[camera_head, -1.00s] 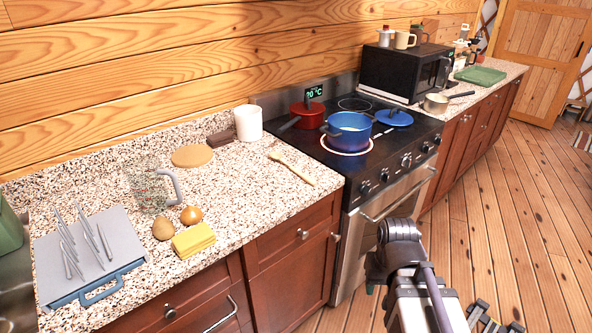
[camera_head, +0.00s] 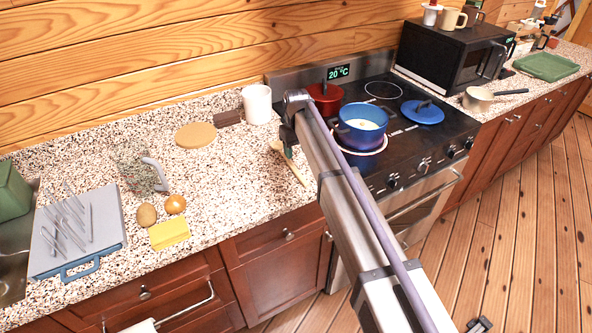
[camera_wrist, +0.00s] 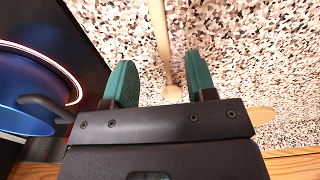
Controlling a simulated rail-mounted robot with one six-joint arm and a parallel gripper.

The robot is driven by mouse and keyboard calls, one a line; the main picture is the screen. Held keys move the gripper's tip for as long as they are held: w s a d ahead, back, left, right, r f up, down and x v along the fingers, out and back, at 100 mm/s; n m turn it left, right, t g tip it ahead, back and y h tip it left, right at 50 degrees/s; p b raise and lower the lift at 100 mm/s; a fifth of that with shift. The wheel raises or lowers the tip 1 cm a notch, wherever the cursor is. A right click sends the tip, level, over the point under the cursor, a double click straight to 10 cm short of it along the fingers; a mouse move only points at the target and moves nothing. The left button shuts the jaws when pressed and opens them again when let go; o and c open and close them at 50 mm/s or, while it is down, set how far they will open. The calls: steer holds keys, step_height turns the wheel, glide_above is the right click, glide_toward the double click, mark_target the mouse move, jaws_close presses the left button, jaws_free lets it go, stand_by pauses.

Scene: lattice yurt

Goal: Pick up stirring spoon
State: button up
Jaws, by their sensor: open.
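The wooden stirring spoon (camera_head: 298,172) lies on the speckled counter just left of the stove, its bowl toward the wall and its handle toward the front edge. My gripper (camera_head: 287,147) is over the spoon and hides part of it in the head view. The fingers are open and apart from the spoon. The height of the fingers above the counter is hard to tell.
Right of the gripper stands a blue pot (camera_head: 361,127) on a glowing burner, with a red pan (camera_head: 325,100) behind it. A white cup (camera_head: 257,104) stands near the wall.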

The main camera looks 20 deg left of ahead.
mark_target(297, 171)
step_height(297, 171, down, 3)
steer(key=shift+w+d+f+b, duration=0.1)
steer(key=shift+w+f+b, duration=0.1)
steer(key=shift+b, duration=0.6)
steer(key=shift+s+f+b, duration=0.1)
steer(key=shift+f+b, duration=0.2)
steer(key=shift+b, duration=0.05)
steer(key=shift+r, duration=0.15)
step_height(297, 171, down, 6)
steer(key=b, duration=0.5)
steer(key=shift+r, duration=0.25)
steer(key=shift+s+r, duration=0.1)
steer(key=shift+r, duration=0.15)
jaws_close()
